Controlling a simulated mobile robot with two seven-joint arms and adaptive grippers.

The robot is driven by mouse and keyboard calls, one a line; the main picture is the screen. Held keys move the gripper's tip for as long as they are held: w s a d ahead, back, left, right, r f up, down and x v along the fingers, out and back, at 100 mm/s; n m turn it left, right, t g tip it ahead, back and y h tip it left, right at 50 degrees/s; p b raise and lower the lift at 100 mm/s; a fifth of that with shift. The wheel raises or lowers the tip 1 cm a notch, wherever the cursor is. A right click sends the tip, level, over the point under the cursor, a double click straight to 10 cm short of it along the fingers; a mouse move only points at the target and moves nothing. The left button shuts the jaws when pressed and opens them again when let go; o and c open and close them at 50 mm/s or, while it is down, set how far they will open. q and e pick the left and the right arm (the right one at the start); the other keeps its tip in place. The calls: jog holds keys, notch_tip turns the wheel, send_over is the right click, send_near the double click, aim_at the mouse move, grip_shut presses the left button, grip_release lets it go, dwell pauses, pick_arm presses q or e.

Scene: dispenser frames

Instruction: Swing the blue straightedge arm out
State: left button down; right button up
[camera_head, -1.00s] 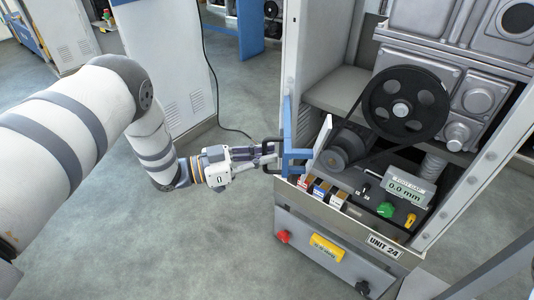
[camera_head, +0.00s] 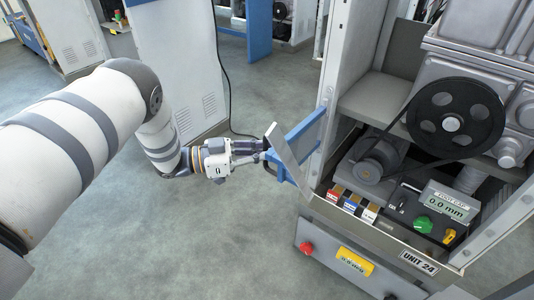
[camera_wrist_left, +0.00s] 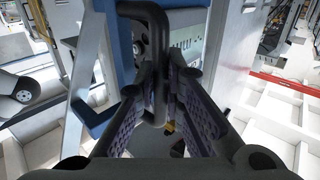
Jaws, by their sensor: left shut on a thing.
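The blue straightedge arm (camera_head: 306,133) is attached near the left edge of the unit's open front and juts out from it to the left. A pale flat plate (camera_head: 289,155) stands at its outer end. My left gripper (camera_head: 263,150) is at this outer end. In the left wrist view its fingers (camera_wrist_left: 167,95) are shut on a dark looped handle (camera_wrist_left: 150,14), beside the blue arm (camera_wrist_left: 120,45). The gripper partly hides the handle's lower part. My right gripper is not in view.
The open unit holds a black pulley wheel (camera_head: 455,118), a control panel with a green knob (camera_head: 423,223) and a display (camera_head: 449,203). A lower box (camera_head: 335,255) with a red knob juts out in front. Grey floor (camera_head: 190,245) is clear left of the unit.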

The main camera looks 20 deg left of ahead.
pick_arm(q)
jog(key=shift+a, duration=0.15)
dwell(0.3)
jog(key=c, duration=1.7)
grip_release()
jog(key=shift+w, duration=0.1)
jog(key=shift+o, duration=0.2)
jog(key=v, duration=1.2)
